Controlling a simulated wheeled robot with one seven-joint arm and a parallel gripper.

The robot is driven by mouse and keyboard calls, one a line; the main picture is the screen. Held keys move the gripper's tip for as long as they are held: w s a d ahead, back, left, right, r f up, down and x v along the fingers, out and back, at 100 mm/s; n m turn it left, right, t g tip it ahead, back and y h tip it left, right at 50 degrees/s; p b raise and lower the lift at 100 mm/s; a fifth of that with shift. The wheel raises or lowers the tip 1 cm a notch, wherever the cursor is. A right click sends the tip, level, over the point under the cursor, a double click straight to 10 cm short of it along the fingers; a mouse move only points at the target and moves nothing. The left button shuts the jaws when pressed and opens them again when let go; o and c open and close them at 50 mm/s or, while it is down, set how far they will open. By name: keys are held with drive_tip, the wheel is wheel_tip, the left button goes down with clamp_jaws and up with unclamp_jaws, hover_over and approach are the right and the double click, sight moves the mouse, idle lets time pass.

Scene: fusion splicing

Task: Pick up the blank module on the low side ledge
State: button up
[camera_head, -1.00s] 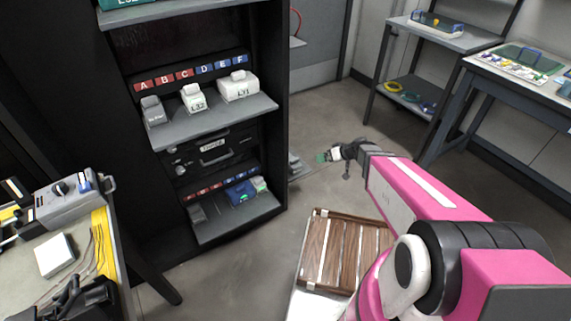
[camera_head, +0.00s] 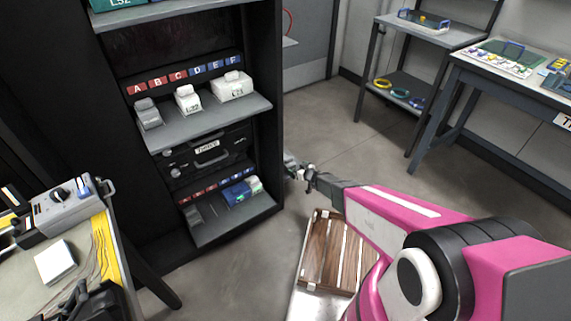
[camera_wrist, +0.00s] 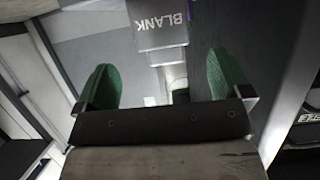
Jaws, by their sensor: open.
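The blank module (camera_wrist: 158,14) shows at the top middle of the wrist view, a grey block with an upside-down "BLANK" label. It lies ahead of my gripper (camera_wrist: 163,80), roughly in line with the gap between the two green fingertips. The fingers are spread wide and nothing is held between them. In the head view my gripper (camera_head: 298,170) is beside the right side of the black cabinet, at the low side ledge. There the gripper hides the module and most of the ledge.
The black cabinet (camera_head: 268,110) stands close left of my gripper, with labelled modules on its shelves (camera_head: 210,125). Workbenches (camera_head: 470,80) stand at the right. Open floor (camera_head: 340,140) lies between.

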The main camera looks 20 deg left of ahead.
sight(289, 164)
drive_tip(key=x, duration=0.8)
drive_tip(key=shift+w+a, duration=0.15)
drive_tip(key=shift+a, duration=0.15)
drive_tip(key=c, duration=1)
